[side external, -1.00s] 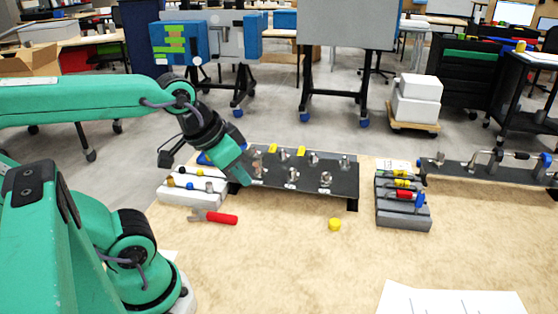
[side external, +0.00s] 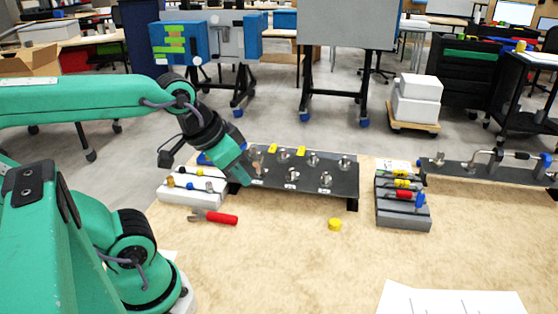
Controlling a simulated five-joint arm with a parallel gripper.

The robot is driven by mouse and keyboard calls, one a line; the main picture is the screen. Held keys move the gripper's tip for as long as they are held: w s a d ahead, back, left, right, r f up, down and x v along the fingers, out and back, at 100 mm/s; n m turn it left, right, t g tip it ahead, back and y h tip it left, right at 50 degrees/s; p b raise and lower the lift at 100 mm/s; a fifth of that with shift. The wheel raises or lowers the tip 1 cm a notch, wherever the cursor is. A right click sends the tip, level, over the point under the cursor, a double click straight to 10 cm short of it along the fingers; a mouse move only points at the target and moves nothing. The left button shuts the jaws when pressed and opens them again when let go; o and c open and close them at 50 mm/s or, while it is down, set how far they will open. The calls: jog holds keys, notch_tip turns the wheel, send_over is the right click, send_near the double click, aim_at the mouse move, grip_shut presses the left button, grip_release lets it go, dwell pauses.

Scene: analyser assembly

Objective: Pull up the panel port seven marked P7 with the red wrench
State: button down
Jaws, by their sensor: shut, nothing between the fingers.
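The red-handled wrench (side external: 221,218) lies on the wooden table in front of the panel's left end, its metal head pointing left. The dark panel (side external: 335,172) stands on short legs and carries several metal ports with small white labels. The labels are too small to read, so I cannot tell which port is P7. My gripper (side external: 246,180) is shut and empty, pointing down over the panel's left end, beside a copper-coloured port fitting (side external: 257,162). I cannot tell whether it touches the panel. The wrench is apart from my gripper.
A white rack (side external: 190,198) with small tools stands left of the panel. A grey rack (side external: 404,219) with coloured-handled tools stands to the right. A yellow cap (side external: 335,225) lies in front of the panel. White paper (side external: 450,300) lies at the front right. The front middle is clear.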

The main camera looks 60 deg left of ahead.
dwell(0.4)
jog(key=c, duration=1.5)
grip_release()
jog(key=shift+o, duration=1.3)
jog(key=shift+w+a+f, duration=0.15)
jog(key=shift+a, duration=0.05)
jog(key=m+g, duration=0.6)
jog(key=m, duration=0.3)
send_over(217, 214)
notch_tip(217, 214, down, 18)
jog(key=shift+r, duration=0.1)
